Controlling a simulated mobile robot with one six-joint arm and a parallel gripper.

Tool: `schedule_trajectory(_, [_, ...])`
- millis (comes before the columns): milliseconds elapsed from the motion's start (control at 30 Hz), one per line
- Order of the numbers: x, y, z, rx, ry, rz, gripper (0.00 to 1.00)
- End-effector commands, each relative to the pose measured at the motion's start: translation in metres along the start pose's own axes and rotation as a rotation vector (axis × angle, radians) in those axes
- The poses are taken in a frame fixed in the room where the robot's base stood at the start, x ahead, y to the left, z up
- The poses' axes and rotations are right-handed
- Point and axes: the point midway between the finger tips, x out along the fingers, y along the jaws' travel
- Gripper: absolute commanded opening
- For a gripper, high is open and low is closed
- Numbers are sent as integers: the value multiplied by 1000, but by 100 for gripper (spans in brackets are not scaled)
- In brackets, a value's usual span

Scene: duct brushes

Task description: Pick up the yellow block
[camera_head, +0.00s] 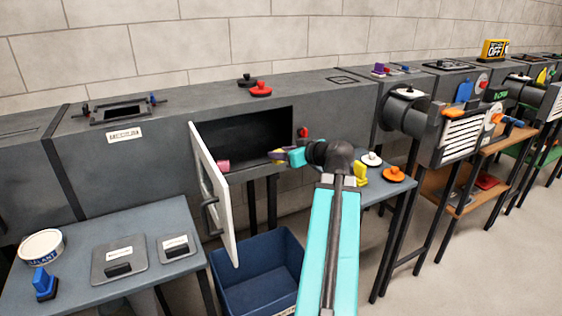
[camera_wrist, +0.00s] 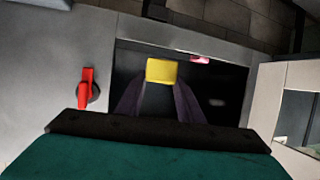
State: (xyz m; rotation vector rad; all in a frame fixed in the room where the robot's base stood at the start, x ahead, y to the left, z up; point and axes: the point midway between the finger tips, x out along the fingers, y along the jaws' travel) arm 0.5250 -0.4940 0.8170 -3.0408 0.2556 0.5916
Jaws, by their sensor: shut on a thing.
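The yellow block (camera_wrist: 161,71) is between the purple fingers of my gripper (camera_wrist: 160,92) in the wrist view. My gripper (camera_head: 276,155) is shut on it, in front of the dark opening of the grey duct (camera_head: 255,138). I cannot tell exactly how far inside the opening the block is. A pink piece (camera_head: 222,165) lies on the duct floor at the left of the opening, apart from the gripper. It also shows in the wrist view (camera_wrist: 200,60).
A white hatch door (camera_head: 213,190) stands open at the opening's left edge. A red latch (camera_head: 303,132) sits at its right, also in the wrist view (camera_wrist: 87,88). A blue bin (camera_head: 258,280) is below. Another yellow object (camera_head: 360,174) stands on the right table.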

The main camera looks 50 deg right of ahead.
Motion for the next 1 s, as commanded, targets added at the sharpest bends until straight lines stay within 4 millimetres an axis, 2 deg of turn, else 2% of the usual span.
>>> schedule_trajectory(33, [1, 0, 5, -1, 0, 1, 14])
schedule_trajectory(1000, [-17, -7, 11, 3, -7, 10, 14])
